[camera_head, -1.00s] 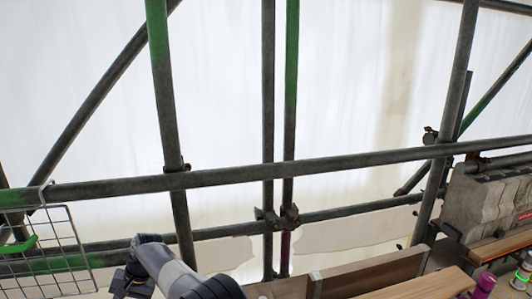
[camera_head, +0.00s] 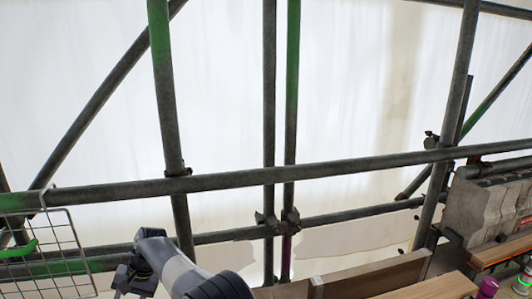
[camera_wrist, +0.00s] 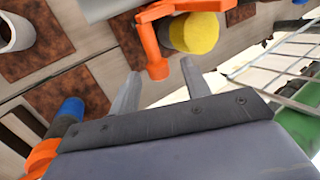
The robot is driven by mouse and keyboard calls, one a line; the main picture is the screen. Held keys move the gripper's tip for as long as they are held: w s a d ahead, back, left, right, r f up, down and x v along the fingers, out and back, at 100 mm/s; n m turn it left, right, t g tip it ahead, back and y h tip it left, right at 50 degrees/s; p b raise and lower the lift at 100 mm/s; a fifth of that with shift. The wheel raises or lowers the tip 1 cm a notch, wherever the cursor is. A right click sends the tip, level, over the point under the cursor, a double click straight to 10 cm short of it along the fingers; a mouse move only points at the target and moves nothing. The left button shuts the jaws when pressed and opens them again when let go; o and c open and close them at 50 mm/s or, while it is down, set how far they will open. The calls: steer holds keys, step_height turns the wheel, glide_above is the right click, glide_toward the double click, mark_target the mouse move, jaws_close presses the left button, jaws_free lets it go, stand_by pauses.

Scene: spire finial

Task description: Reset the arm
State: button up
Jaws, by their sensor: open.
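My arm (camera_head: 178,272) rises from the bottom edge in the head view, left of centre, and bends at a rounded grey joint. The dark wrist part hangs at its left, and the fingertips are cut off or too small to make out there. In the wrist view my gripper (camera_wrist: 160,70) shows two grey fingers spread apart. They hold nothing that I can see. An orange clamp-like piece (camera_wrist: 155,55) and a yellow round-ended thing (camera_wrist: 195,33) lie beyond the fingertips; I cannot tell how far.
A wire basket (camera_head: 70,228) with a green item (camera_head: 20,250) hangs at the left on the scaffold rail (camera_head: 350,165). Wooden boards (camera_head: 375,277) and grey stone blocks (camera_head: 490,207) stand at right. The wrist view shows a blue cylinder (camera_wrist: 70,108) and brown squares (camera_wrist: 35,45).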

steer(key=x, duration=0.3)
steer(key=shift+w+a+f, duration=0.1)
steer(key=shift+w+f, duration=0.1)
steer(key=shift+f, duration=0.2)
steer(key=shift+r, duration=0.3)
steer(key=shift+s+r+t, duration=0.35)
steer(key=shift+r+t, duration=0.1)
steer(key=shift+t, duration=0.45)
steer(key=shift+s+r+n, duration=0.1)
steer(key=shift+r+n, duration=0.1)
steer(key=shift+n, duration=0.1)
